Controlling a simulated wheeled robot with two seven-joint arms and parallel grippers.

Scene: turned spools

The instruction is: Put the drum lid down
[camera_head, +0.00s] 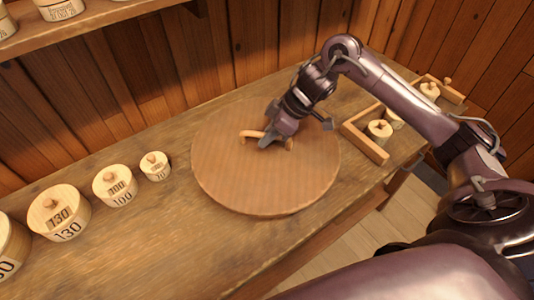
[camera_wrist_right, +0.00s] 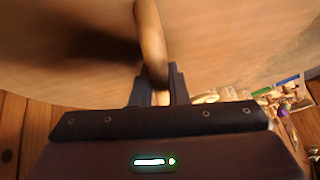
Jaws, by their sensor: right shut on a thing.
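The drum lid (camera_head: 250,185) is a large round wooden disc with a bar handle (camera_head: 250,135) on top. In the head view it covers the middle of the workbench; whether it touches the bench or is held just above it, I cannot tell. My right gripper (camera_head: 268,140) reaches over the lid from the right and is shut on its handle. In the right wrist view the handle (camera_wrist_right: 151,45) runs down between the two fingers (camera_wrist_right: 158,88), with the lid's face (camera_wrist_right: 80,60) behind it. My left gripper is in neither view.
Numbered round wooden boxes stand in a row on the left of the bench (camera_head: 150,225), including the 130 box (camera_head: 60,215), 100 box (camera_head: 115,187) and small 70 box (camera_head: 155,167). A wooden tray (camera_head: 366,147) with small spools (camera_head: 380,129) is close right. A shelf (camera_head: 95,22) hangs above.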

